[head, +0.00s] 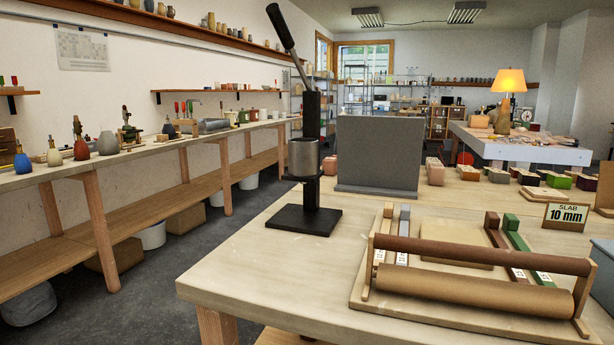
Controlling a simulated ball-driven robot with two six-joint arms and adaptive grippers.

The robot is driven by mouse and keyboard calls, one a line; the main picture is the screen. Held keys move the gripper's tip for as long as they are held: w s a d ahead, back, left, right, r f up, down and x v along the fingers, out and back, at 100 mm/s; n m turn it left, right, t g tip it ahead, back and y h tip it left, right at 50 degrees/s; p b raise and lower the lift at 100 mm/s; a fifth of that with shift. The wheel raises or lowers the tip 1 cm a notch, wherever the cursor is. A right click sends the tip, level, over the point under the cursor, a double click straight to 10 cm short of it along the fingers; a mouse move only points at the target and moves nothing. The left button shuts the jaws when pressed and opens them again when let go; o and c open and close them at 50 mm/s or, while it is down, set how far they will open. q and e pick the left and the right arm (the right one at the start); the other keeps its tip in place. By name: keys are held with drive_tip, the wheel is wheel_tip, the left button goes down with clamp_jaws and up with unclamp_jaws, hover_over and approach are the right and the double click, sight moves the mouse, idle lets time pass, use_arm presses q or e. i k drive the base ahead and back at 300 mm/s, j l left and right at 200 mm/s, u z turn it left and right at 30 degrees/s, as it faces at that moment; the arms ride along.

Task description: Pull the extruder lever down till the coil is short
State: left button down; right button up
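The extruder (303,158) stands upright near the left end of the front table, on a flat black base plate (304,220). It has a black post and a grey metal barrel. Its lever (281,27) points up and to the left, with a dark grip at the upper end and a thin metal rod running down to the post. I cannot make out a coil of clay under the barrel; the area is dark at this size. Neither of my grippers is in view.
A large grey block (379,154) stands right of the extruder. A slab roller board with a brown rolling pin (470,288) and coloured strips lies at the front right. A "SLAB 10 mm" sign (566,217) stands behind it. Bare tabletop (250,262) lies before the extruder.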

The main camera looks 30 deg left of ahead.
sight(274, 10)
drive_tip(key=u, duration=1.05)
drive_tip(key=l+u, duration=0.25)
drive_tip(key=l, duration=0.3)
drive_tip(key=k+l+u, duration=0.25)
drive_tip(key=l, duration=0.3)
drive_tip(key=i, duration=0.1)
